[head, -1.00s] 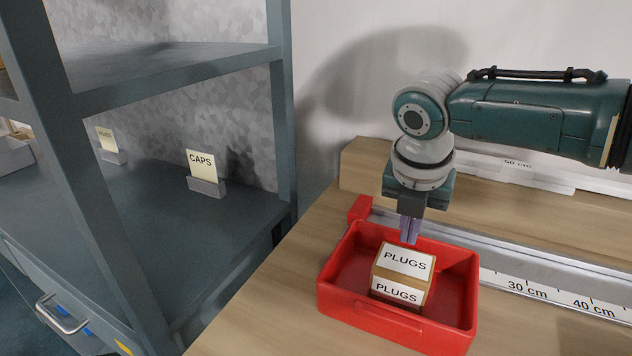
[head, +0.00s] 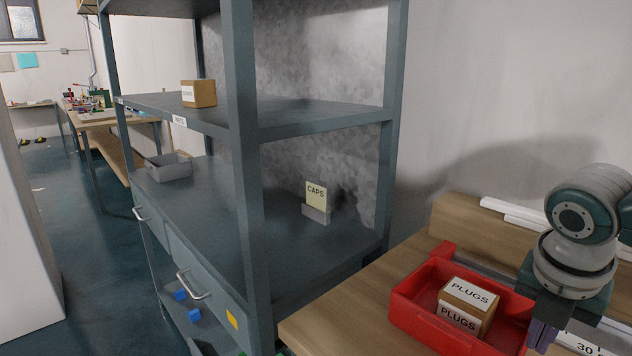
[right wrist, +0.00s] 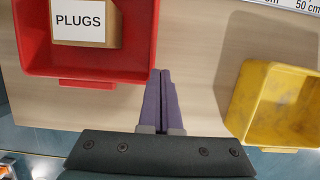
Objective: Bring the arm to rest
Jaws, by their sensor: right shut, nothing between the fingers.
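My right gripper (head: 541,338) is at the right edge of the head view, pointing down beside the right side of the red bin. In the right wrist view its purple-grey fingers (right wrist: 161,85) are together with nothing between them, over the bare table by the bin's corner. A cardboard box labelled PLUGS (head: 466,305) sits inside the red bin (head: 412,313). The box also shows in the right wrist view (right wrist: 90,38). My left gripper is not in view.
A yellow bin (right wrist: 270,105) stands right of the fingers in the right wrist view. A grey shelf unit (head: 245,200) stands left of the wooden table (head: 330,320), holding a CAPS card (head: 316,194), a small box (head: 198,93) and a grey tray (head: 168,168). Open floor lies at far left.

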